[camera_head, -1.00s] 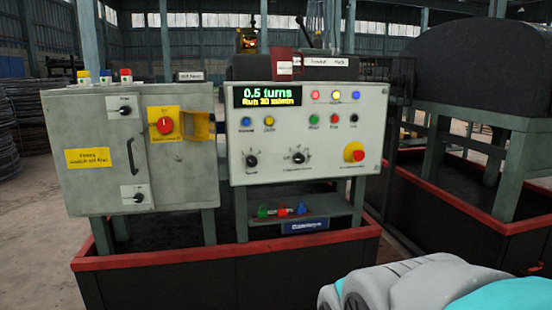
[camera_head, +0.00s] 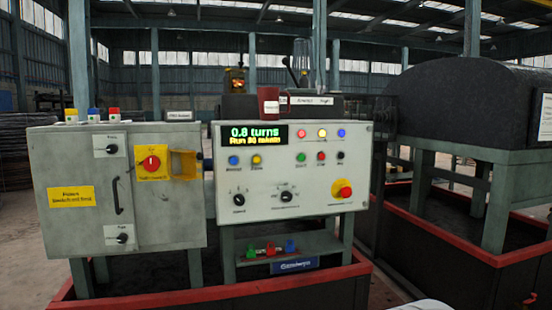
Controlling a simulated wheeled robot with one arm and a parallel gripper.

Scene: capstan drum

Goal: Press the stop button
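The light grey control panel (camera_head: 303,213) stands upright in the middle of the view. A small red button (camera_head: 321,156) sits in its middle row, between a green button (camera_head: 300,157) and a black one (camera_head: 340,155). The label under the red button is too blurred to read surely, but looks like "Stop". A larger red mushroom button on a yellow base (camera_head: 342,189) is at the panel's lower right. The green display (camera_head: 254,134) reads 0.8 turns and a Run line. My gripper is not in view; only a pale edge of my own body shows at the bottom.
A grey cabinet (camera_head: 75,160) with a red-and-yellow rotary switch (camera_head: 152,163) stands left of the panel. A shelf (camera_head: 285,249) with small coloured pieces is below the panel. A red-edged base (camera_head: 150,297) runs in front. A large dark drum cover (camera_head: 480,108) stands at the right.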

